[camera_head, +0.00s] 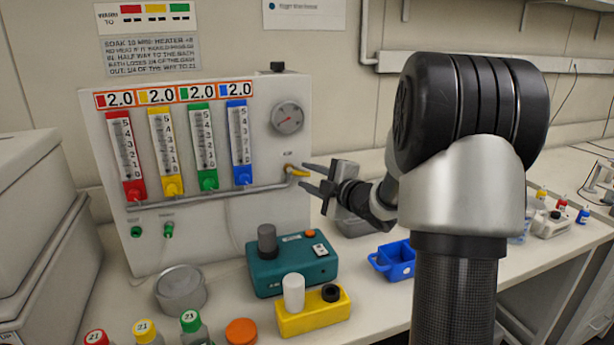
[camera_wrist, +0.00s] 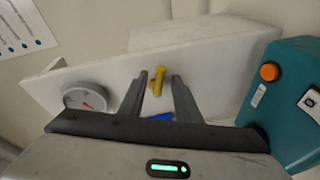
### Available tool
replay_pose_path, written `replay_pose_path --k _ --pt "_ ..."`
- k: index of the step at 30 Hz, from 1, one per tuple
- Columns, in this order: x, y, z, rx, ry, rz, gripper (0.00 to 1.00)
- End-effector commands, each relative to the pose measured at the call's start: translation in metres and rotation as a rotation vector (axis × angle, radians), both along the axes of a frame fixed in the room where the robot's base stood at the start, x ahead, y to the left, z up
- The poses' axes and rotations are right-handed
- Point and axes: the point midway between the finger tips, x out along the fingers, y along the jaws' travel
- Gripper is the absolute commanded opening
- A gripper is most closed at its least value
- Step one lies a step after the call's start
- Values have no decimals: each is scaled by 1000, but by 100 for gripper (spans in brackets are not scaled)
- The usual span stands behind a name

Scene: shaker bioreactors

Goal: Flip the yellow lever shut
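The yellow lever (camera_head: 299,172) sits on a small brass valve at the right end of the grey pipe, on the white panel's front. In the head view it points right and slightly down. My gripper (camera_head: 305,176) is open and empty at the lever, one finger above and one below its level. In the wrist view the lever (camera_wrist: 158,80) shows between the two open fingers (camera_wrist: 160,75). I cannot tell whether either finger touches it.
A gauge (camera_head: 287,118) and flow tubes with coloured bases are on the white panel (camera_head: 264,125). A teal device (camera_head: 292,263), a yellow block (camera_head: 313,311) and a blue tub (camera_head: 396,260) stand on the bench below. Bottles and a round tin (camera_head: 181,288) are at the front left.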

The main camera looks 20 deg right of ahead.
Motion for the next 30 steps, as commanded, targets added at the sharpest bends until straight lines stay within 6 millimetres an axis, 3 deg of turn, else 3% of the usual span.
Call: replay_pose_path --k 4,13,18,24,30 --pt "10 3 -1 1 0 0 30" --pt "12 3 -1 1 0 -1 30" --pt "11 3 -1 1 -1 0 2" --pt "12 3 -3 -21 -1 1 0" --pt "12 3 2 -202 -5 1 0"
